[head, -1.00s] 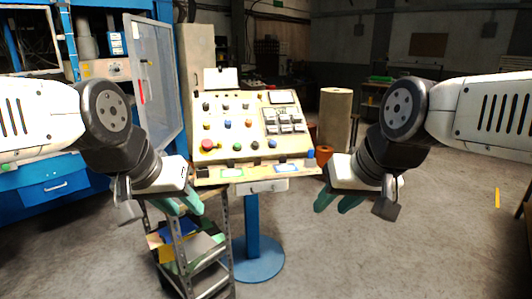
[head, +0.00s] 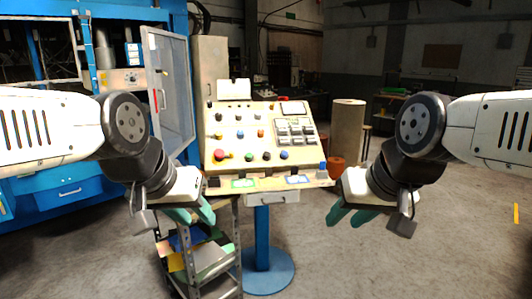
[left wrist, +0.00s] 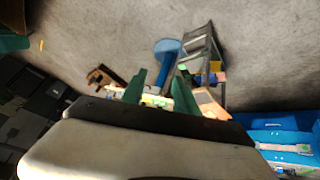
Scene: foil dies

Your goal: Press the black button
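The control panel (head: 222,139) stands in the middle of the head view on a blue pedestal. A black button (head: 266,156) sits in its lower row, between a green button (head: 249,157) and a blue button (head: 284,155). Other dark knobs sit in the upper rows. My left gripper (head: 194,215) is open and empty, in front of and below the panel's left side; its spread fingers also show in the left wrist view (left wrist: 160,92). My right gripper (head: 350,216) has its fingers apart and empty, below and right of the panel. Neither touches the panel.
A metal shelf cart (head: 238,235) with coloured sheets stands under my left gripper. A blue machine with an open clear door (head: 170,95) is at the left. A tan cylinder (head: 346,130) stands behind the panel at the right. The floor (head: 430,255) at right is clear.

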